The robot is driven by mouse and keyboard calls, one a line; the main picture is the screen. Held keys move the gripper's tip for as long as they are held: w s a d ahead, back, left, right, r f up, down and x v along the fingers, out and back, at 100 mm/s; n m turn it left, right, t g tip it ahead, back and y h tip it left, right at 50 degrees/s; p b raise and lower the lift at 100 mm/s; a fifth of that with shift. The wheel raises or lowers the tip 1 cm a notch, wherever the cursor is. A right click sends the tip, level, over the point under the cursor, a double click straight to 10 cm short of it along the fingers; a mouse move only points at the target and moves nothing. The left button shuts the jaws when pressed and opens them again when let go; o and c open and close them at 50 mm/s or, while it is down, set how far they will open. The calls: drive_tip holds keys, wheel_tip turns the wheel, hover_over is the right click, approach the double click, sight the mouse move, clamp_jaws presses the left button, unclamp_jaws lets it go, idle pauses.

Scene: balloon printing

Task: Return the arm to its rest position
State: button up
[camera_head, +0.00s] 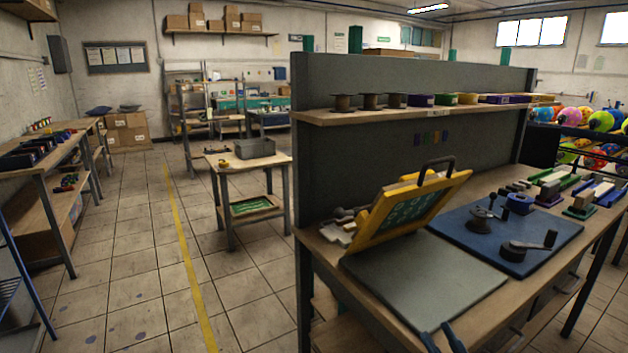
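The workbench (330,258) stands close on the right. On it a yellow-framed screen (408,205) with a black handle is tilted up over a grey flat plate (425,278). A blue mat (545,240) lies right of the plate with dark tools with handles on it.
A tall grey partition (390,78) with a shelf (340,117) of spools and small boxes backs the bench. A small table (225,168) holds a grey bin (255,148). A long side table (45,165) lines the left wall. The tiled floor (130,240) between is open.

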drive_tip(key=s+d+f+m+g+h, duration=0.1)
drive_tip(key=s+m+g+h, duration=0.2)
drive_tip(key=s, duration=1.5)
drive_tip(key=s+d+f+m+g+h, duration=0.1)
drive_tip(key=s+m+g+h, duration=0.3)
drive_tip(key=s, duration=1.5)
drive_tip(key=d+m+h, duration=0.1)
drive_tip(key=m+h, duration=0.2)
drive_tip(key=m, duration=0.3)
drive_tip(key=shift+f, duration=0.25)
drive_tip(key=shift+s, duration=0.1)
idle(0.6)
